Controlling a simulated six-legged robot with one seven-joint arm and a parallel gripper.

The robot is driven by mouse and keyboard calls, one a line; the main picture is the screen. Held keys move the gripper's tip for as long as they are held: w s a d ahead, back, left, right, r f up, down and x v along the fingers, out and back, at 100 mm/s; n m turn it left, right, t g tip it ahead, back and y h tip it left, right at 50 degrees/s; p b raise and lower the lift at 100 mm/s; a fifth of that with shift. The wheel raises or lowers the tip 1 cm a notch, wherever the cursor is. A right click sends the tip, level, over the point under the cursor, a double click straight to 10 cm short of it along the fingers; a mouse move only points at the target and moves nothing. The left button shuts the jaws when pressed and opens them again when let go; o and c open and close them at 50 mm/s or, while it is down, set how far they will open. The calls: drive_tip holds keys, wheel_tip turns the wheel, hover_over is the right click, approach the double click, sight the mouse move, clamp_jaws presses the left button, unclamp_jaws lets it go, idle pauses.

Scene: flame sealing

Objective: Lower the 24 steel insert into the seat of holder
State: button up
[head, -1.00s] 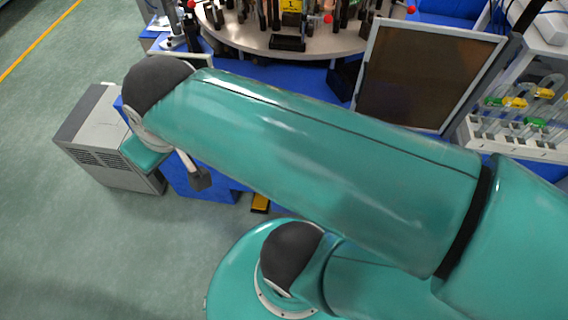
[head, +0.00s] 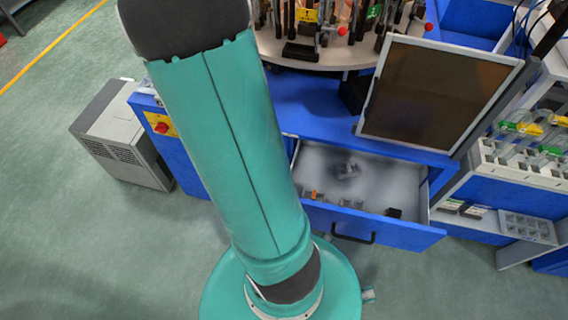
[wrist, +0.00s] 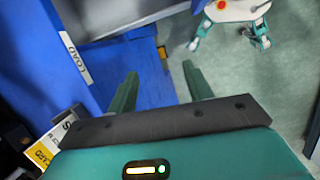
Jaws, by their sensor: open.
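In the wrist view my gripper (wrist: 160,82) is open, with nothing between its two green fingers; it is beside a blue panel with a LOAD label. In the head view my gripper is out of sight. An open drawer (head: 318,160) holds several small parts, among them a greyish metallic piece (head: 347,170). I cannot tell whether any of them is the 24 steel insert. Tools and dark holders (head: 300,50) stand on a round table (head: 345,58) at the top; the holder with the seat cannot be picked out.
A dark-screened panel (head: 437,92) stands behind the drawer. A rack with glass pieces (head: 525,172) is at the right. A grey box unit (head: 120,140) stands on the floor at the left. Open floor (head: 60,240) lies at the lower left.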

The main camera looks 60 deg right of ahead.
sight(309, 196)
drive_tip(key=shift+s+d+f+n+g+y, duration=0.15)
drive_tip(key=shift+s+d+f+g, duration=0.5)
drive_tip(key=shift+s+f, duration=2.05)
drive_tip(key=shift+s+d+f+n+g+y, duration=0.15)
drive_tip(key=shift+s+d+f, duration=0.95)
drive_tip(key=shift+s+f, duration=1.6)
drive_tip(key=shift+s+d+f+n+g+y, duration=0.15)
drive_tip(key=shift+s+d+f+g, duration=0.55)
drive_tip(key=shift+s+f, duration=2)
drive_tip(key=shift+w+d+f, duration=0.2)
drive_tip(key=shift+w+f, duration=0.55)
drive_tip(key=c, duration=1)
wheel_tip(309, 196, up, 10)
drive_tip(key=shift+w, duration=0.1)
